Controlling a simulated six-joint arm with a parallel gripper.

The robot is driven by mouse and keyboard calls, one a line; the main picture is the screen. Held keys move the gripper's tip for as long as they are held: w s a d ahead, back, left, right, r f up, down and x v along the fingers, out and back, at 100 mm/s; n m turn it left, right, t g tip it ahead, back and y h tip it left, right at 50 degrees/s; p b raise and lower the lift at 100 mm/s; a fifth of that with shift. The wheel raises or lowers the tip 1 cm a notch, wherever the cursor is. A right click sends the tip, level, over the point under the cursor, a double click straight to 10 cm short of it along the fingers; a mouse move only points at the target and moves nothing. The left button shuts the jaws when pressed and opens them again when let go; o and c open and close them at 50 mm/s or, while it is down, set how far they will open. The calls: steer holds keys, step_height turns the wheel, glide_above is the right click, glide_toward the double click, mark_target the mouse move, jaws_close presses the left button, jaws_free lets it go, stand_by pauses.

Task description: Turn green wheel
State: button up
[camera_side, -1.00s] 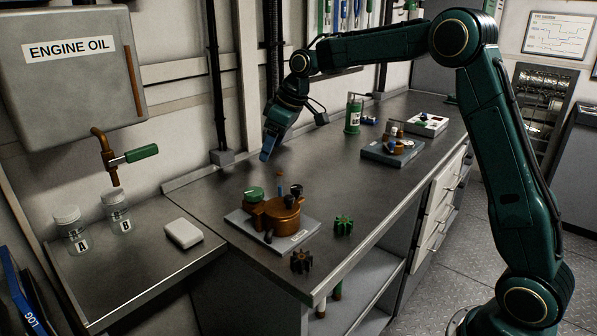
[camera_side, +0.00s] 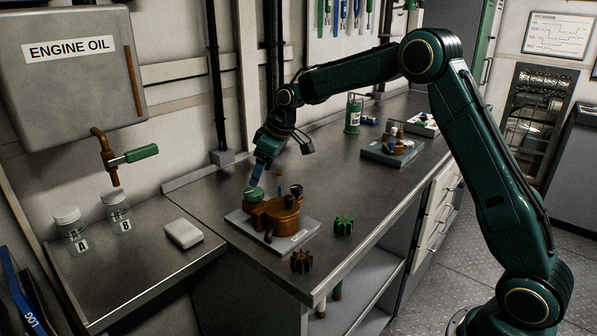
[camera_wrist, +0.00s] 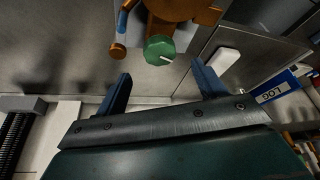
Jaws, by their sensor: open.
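The green wheel (camera_side: 254,194) is a small round knob on the left side of a copper-coloured pump body (camera_side: 282,214), which sits on a grey base plate (camera_side: 240,219) on the bench. In the wrist view the green wheel (camera_wrist: 159,50) has a white mark on its face and lies just beyond my fingertips, roughly between them. My gripper (camera_side: 257,178) has blue fingers and is just above the wheel in the side view. In the wrist view my gripper (camera_wrist: 160,82) has its fingers spread apart with nothing between them.
A black gear-like part (camera_side: 301,261) and a green one (camera_side: 344,225) lie on the bench near the pump. A white block (camera_side: 184,233) and jars A (camera_side: 72,230) and B (camera_side: 117,212) stand on the left bench. Another grey-based assembly (camera_side: 392,151) is further back.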

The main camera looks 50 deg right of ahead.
mark_target(254, 191)
steer(key=shift+x, duration=3.1)
steer(key=c, duration=1)
steer(key=shift+o, duration=0.2)
